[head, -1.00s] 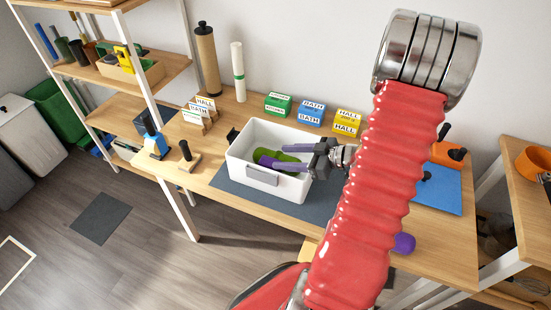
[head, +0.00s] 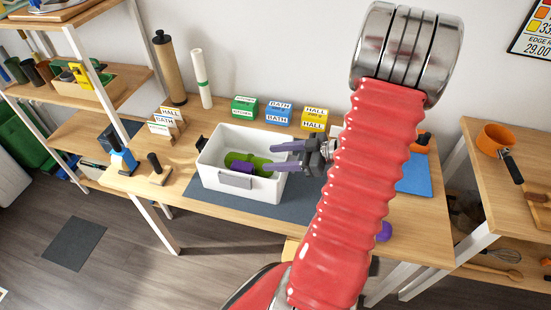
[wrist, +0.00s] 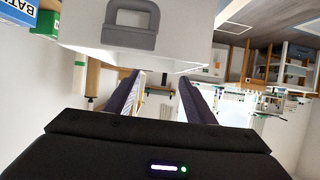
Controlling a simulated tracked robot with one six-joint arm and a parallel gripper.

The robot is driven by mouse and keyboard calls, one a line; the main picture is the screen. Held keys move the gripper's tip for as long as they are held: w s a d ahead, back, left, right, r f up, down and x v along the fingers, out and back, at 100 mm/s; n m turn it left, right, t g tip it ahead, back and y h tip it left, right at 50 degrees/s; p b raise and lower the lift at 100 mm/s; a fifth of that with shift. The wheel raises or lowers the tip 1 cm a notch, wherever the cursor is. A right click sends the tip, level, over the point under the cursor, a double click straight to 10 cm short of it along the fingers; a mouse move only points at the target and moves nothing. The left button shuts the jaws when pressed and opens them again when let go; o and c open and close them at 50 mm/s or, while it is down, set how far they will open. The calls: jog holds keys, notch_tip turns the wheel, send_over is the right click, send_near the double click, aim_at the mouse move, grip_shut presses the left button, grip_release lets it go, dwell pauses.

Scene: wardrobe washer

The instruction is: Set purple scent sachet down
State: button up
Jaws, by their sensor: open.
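The purple scent sachet (head: 240,168) lies inside the white bin (head: 212,178), against a flat green item (head: 262,160). The bin's front wall hides their lower parts. My gripper (head: 273,157) is open and empty, with its two purple-grey fingers pointing left at the bin's right side. The fingertips overlap the bin's right rim in the head view, apart from the sachet; their height over it is hard to tell. In the wrist view my open fingers (wrist: 160,85) have nothing between them, and the white bin (wrist: 180,35) with its grey handle fills the top.
Green (head: 244,107), blue (head: 278,114) and yellow (head: 314,118) label boxes stand behind the bin. A blue-handled tool (head: 122,158) and a black-knobbed block (head: 158,170) stand left of it. A purple round thing (head: 384,232) sits at the front right.

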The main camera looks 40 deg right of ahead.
jog(key=w+d+r+m+h, duration=0.2)
jog(key=w+r+h, duration=0.8)
jog(key=w+r, duration=0.3)
jog(key=s+a+r+m+g+h, duration=0.1)
jog(key=a+r+m+h, duration=0.1)
jog(key=a+r, duration=0.15)
jog(key=s+a+m+g+y, duration=0.1)
jog(key=s+a+g+y, duration=0.1)
jog(key=s+a, duration=0.7)
jog(key=s+a+r+m+g+y, duration=0.1)
jog(key=s+a+g+y, duration=0.2)
jog(key=s+a, duration=0.6)
jog(key=a, duration=0.7)
jog(key=shift+s+a, duration=0.3)
jog(key=shift+s, duration=0.05)
jog(key=shift+r, duration=0.1)
jog(key=shift+c, duration=0.3)
